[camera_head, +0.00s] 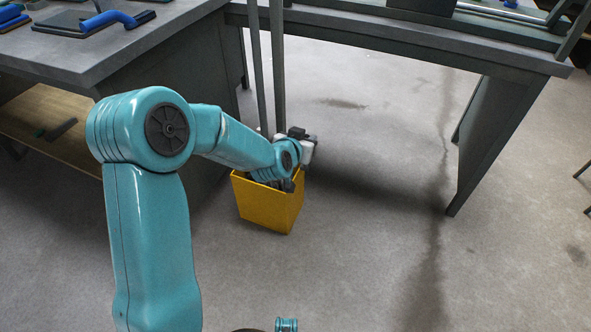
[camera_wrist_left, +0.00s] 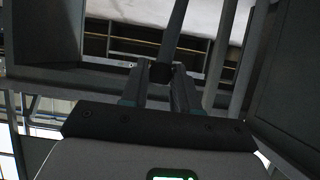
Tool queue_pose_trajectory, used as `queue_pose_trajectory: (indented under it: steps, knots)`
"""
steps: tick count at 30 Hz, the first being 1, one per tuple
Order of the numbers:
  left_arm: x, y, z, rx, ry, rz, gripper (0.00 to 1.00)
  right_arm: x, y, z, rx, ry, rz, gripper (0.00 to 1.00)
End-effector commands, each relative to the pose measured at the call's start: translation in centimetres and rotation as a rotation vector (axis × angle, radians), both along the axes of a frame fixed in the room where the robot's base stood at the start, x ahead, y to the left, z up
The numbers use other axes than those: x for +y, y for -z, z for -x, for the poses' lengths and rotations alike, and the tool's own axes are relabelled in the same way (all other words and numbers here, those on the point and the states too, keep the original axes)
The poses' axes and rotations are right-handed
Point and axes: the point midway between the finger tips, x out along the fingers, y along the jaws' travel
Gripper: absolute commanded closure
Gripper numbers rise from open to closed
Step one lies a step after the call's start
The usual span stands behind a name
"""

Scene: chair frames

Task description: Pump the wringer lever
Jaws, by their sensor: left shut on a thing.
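A yellow mop bucket (camera_head: 268,206) stands on the floor by the workbenches. Dark parts show inside its rim, partly behind my wrist, and I cannot make out the wringer clearly. My left gripper (camera_head: 298,143) is at the bucket's top, beside the poles, its fingertips mostly hidden in the head view. In the left wrist view, the left gripper (camera_wrist_left: 160,76) is shut on a dark lever (camera_wrist_left: 174,35), whose shaft runs up from between the fingers. My right gripper does not show.
Two long thin poles (camera_head: 278,60) rise from the bucket past the bench edge. A grey workbench (camera_head: 130,45) stands left, with blue-handled tools on top. Another bench (camera_head: 500,55) runs across the back, its leg panel at right. The floor (camera_head: 360,260) right of the bucket is clear.

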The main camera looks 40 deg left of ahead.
Motion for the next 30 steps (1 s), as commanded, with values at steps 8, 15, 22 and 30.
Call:
queue_pose_trajectory:
  steps: [8,15,22,30]
  knots:
    - [-0.7,3.2,3.2,0.011,0.0,0.006,0.9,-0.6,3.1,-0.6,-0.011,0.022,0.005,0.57]
    - [-1.4,5.2,5.7,0.014,0.0,0.007,0.9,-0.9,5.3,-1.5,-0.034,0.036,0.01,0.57]
    - [-1.9,6.8,8.0,0.013,0.0,0.006,0.9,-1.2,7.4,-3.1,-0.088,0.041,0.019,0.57]
    - [-2.2,7.1,9.2,0.01,0.0,0.005,0.9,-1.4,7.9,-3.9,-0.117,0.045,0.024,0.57]
